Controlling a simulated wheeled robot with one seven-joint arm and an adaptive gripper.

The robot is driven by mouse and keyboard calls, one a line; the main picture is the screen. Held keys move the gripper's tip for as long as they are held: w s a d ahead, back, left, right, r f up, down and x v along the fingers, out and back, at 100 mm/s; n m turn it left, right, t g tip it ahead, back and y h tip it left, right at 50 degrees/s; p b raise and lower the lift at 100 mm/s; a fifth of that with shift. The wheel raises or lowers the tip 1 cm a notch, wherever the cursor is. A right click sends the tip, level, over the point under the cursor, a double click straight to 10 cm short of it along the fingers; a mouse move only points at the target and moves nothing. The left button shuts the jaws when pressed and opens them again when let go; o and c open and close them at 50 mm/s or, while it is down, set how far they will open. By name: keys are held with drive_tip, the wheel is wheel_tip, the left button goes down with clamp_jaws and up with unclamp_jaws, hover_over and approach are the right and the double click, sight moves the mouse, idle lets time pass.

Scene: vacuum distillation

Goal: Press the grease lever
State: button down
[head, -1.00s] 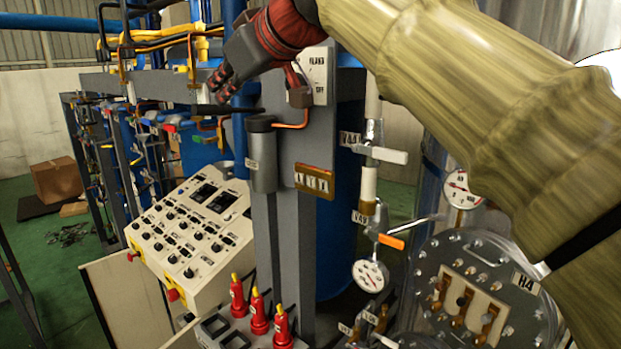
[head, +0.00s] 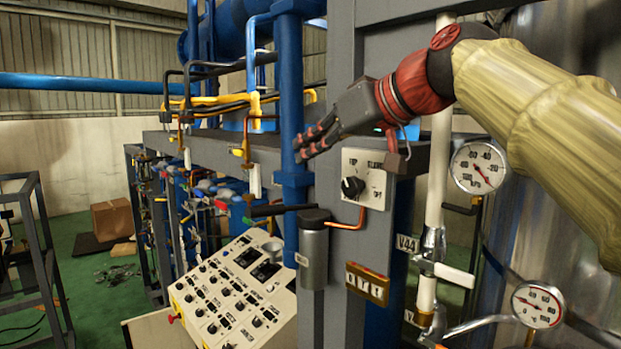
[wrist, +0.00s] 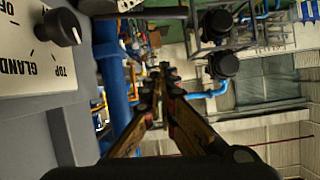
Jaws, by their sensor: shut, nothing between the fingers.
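The grease lever is a black handle (head: 280,210) in the head view. It sticks out to the left, about level, from the top of a grey cylinder (head: 313,255) on the grey post. My gripper (head: 303,152) is above the lever, its fingers pointing left and down with a visible gap to the handle. The fingers are shut and empty. In the wrist view my gripper (wrist: 158,100) shows its fingers together.
A panel with a black knob (head: 353,187) sits right of the lever; the knob also shows in the wrist view (wrist: 62,27). A blue vertical pipe (head: 289,100) stands behind my fingers. A sloping control console (head: 235,295) lies below. Gauges (head: 478,167) are at right.

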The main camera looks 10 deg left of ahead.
drive_tip(key=shift+s+a, duration=0.2)
drive_tip(key=shift+s, duration=0.05)
drive_tip(key=shift+w+f, duration=0.1)
drive_tip(key=p, duration=0.3)
hover_over(274, 209)
drive_tip(key=f, duration=0.4)
drive_tip(key=shift+w, duration=0.3)
drive_tip(key=f, duration=0.3)
drive_tip(key=shift+s, duration=0.25)
drive_tip(key=shift+f, duration=0.6)
drive_tip(key=shift+s+d+r, duration=0.1)
drive_tip(key=shift+s, duration=0.05)
